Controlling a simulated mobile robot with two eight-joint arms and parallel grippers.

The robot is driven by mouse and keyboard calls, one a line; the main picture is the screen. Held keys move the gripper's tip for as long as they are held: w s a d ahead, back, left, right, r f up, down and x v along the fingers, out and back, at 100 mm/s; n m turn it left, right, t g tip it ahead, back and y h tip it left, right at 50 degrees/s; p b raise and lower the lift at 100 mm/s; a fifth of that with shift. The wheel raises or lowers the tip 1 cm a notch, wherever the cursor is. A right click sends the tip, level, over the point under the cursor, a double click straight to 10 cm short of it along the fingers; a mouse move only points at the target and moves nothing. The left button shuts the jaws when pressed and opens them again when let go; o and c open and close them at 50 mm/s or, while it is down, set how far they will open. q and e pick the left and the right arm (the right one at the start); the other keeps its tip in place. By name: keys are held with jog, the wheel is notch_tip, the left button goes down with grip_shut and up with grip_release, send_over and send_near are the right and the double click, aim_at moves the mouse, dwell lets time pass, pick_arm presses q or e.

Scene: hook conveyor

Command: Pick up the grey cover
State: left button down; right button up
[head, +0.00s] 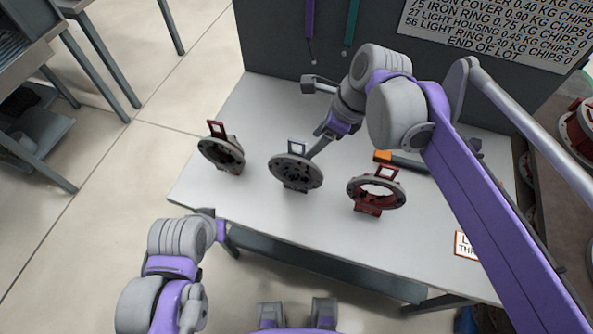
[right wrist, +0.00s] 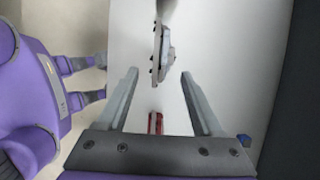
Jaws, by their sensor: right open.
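The grey cover (head: 296,174) is a round, flanged part with dark holes and a small grey loop at its top. It stands in the middle of the white table, between two red parts. My right gripper (head: 318,148) comes down from behind right, its fingers close to the cover's upper right. In the right wrist view, the right gripper (right wrist: 160,73) is open, and the cover (right wrist: 160,50) shows nearly edge-on beyond the gap between the fingertips. I cannot tell whether they touch. My left gripper (head: 218,228) is by the table's front left edge, its fingers unclear.
An orange and black tool (head: 402,162) lies behind right. A panel (head: 400,60) with hanging hooks rises behind. The table's front left is clear.

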aim_at(299, 157)
jog(key=x, duration=0.3)
jog(key=shift+s+f, duration=0.15)
jog(key=shift+f, duration=0.15)
jog(key=x, duration=0.5)
jog(key=shift+w+a+f, duration=0.2)
jog(key=shift+w+a, duration=0.05)
jog(key=shift+a, duration=0.15)
jog(key=shift+c, duration=0.2)
grip_shut()
dwell(0.6)
